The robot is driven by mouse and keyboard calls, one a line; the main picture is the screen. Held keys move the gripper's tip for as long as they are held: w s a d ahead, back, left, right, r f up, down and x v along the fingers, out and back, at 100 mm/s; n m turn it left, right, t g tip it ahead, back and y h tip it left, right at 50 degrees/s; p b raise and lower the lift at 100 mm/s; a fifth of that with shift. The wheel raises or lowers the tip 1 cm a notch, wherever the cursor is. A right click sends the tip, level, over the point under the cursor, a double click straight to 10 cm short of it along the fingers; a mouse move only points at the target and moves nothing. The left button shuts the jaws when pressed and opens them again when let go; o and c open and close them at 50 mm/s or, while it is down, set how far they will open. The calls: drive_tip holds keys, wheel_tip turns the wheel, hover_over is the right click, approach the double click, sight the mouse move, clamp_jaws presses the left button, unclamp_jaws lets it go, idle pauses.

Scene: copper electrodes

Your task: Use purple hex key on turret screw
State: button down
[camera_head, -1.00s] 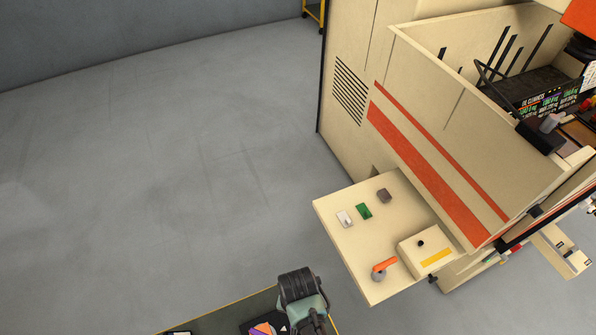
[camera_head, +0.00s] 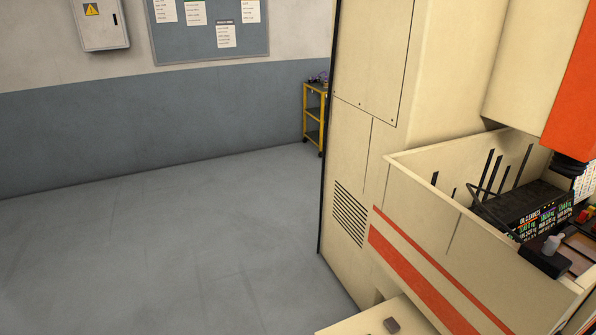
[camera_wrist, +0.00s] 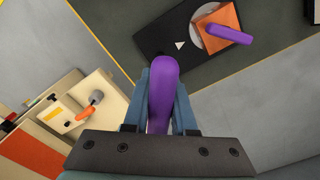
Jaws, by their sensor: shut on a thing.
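In the wrist view my gripper (camera_wrist: 162,75) is shut on a long, rounded purple piece (camera_wrist: 163,92), which stands between the two blue-grey fingers. It looks like the handle of the purple hex key; a thin key end is not visible. Beyond it, at the upper right, a second purple bar (camera_wrist: 228,34) lies over an orange block (camera_wrist: 216,20) on a grey disc, on a black plate (camera_wrist: 165,32). My gripper is apart from that block. I cannot make out a turret screw. The head view shows neither my gripper nor a hex key.
The beige machine (camera_head: 430,210) fills the right of the head view, with a dark rack inside its open bay. Its side shelf shows in the wrist view (camera_wrist: 108,122) with an orange lever (camera_wrist: 85,112). A yellow cart (camera_head: 315,115) stands at the back. The floor at left is clear.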

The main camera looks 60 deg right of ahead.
drive_tip(key=shift+f+b, duration=0.85)
drive_tip(key=shift+f, duration=0.3)
drive_tip(key=c, duration=1.4)
unclamp_jaws()
clamp_jaws()
drive_tip(key=shift+r, duration=0.1)
